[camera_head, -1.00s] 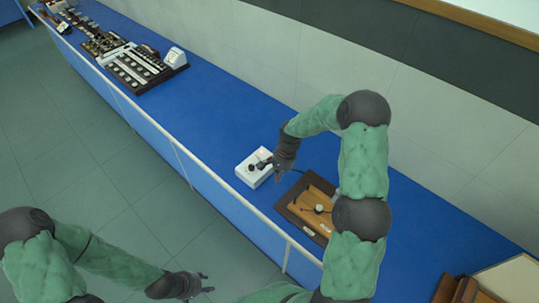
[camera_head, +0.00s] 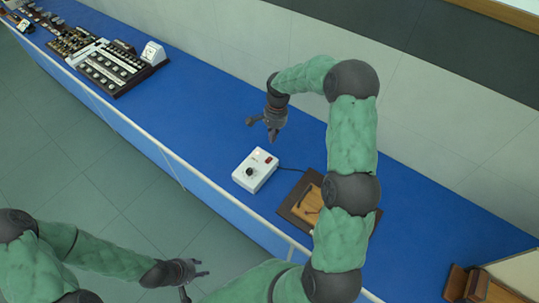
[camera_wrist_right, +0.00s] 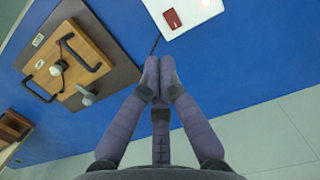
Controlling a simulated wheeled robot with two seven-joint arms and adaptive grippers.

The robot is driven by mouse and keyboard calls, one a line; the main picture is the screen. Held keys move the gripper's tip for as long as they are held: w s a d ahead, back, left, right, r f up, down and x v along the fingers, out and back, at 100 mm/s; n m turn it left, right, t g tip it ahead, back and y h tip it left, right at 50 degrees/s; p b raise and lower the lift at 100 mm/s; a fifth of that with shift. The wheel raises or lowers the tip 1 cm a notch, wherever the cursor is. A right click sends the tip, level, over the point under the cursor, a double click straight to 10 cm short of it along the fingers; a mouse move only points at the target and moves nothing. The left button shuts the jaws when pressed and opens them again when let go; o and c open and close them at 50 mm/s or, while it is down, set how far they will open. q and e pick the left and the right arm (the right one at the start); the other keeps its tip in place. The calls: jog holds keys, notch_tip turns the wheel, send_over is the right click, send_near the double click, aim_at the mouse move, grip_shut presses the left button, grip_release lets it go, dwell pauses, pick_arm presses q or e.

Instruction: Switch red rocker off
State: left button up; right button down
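A white box (camera_head: 256,171) with a black knob (camera_head: 250,172) and a small red rocker (camera_head: 268,160) sits on the blue bench. Which way the rocker is tipped is too small to tell. My left gripper (camera_head: 196,279) is open and empty over the floor in front of the bench.
A brown wooden board with a lighter panel (camera_head: 308,204) lies right of the box; the right wrist view shows black handles and round knobs on it. Dark equipment (camera_head: 112,68) stands at the far left. A pale rail (camera_head: 150,135) runs along the bench front.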

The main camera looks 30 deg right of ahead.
aim_at(271, 164)
jog(key=f, duration=0.4)
jog(key=a+f, duration=0.1)
jog(key=f, duration=0.4)
jog(key=f+p, duration=0.1)
jog(key=f, duration=0.3)
jog(key=shift+s+a+f, duration=0.35)
jog(key=shift+a+f, duration=0.05)
jog(key=shift+s+a+f+b, duration=0.15)
jog(key=shift+f+b, duration=0.25)
jog(key=shift+b, duration=0.3)
jog(key=shift+r, duration=0.1)
jog(key=shift+w+d+r, duration=0.2)
jog(key=shift+w+d, duration=0.15)
jog(key=shift+d, duration=0.35)
